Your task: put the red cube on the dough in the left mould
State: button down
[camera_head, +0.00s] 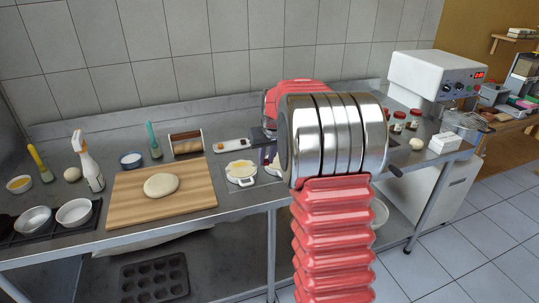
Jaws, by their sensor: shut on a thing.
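The left mould (241,180) is a small white dish with pale dough (240,168) in it, on the steel counter right of the wooden board. A second white mould (273,168) stands just to its right, mostly hidden behind my arm. My gripper (268,152) shows only as a dark part above and near the second mould, with its fingertips largely covered by my arm. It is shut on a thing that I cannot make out. I see no red cube anywhere in view.
The wooden board (125,205) bears a ball of dough (161,185). A spray bottle (90,165), metal bowls (74,212) and a wooden-fronted holder (186,143) stand around it. A white machine (432,80) is at the right. My arm blocks the counter's middle.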

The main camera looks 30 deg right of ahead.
jog(key=s+a+f+n, duration=0.1)
jog(key=s+a+f, duration=0.1)
jog(key=a, duration=0.7)
jog(key=s+a+f+n, duration=0.1)
jog(key=a+f, duration=0.3)
jog(key=a, duration=0.6)
jog(key=s+a+f+n+y, duration=0.1)
jog(key=a+f, duration=0.3)
jog(key=a, duration=0.5)
jog(key=shift+s+a, duration=0.35)
jog(key=shift+s, duration=0.55)
